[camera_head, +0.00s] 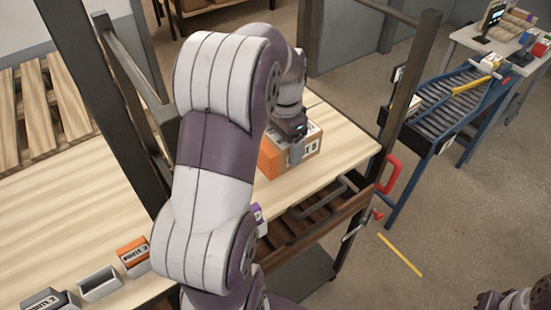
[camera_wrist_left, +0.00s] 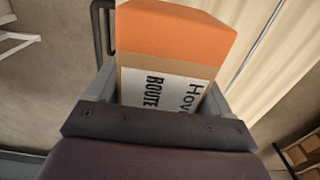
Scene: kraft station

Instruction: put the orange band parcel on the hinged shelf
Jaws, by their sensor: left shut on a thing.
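The orange band parcel (camera_head: 271,158) is a brown carton with an orange end and a white printed label. My left gripper (camera_head: 298,150) is shut on it, and my arm hides part of it. In the left wrist view the parcel (camera_wrist_left: 175,35) sits between the two fingers, its label facing the camera. The parcel is over the light wooden board (camera_head: 345,148), which looks like the hinged shelf, between dark posts with brackets below. I cannot tell whether the parcel touches the board. My right gripper is not clearly in view; only part of my right arm shows at the bottom right.
A blue roller conveyor (camera_head: 440,108) stands to the right. A yellow strip (camera_head: 400,255) marks the open floor.

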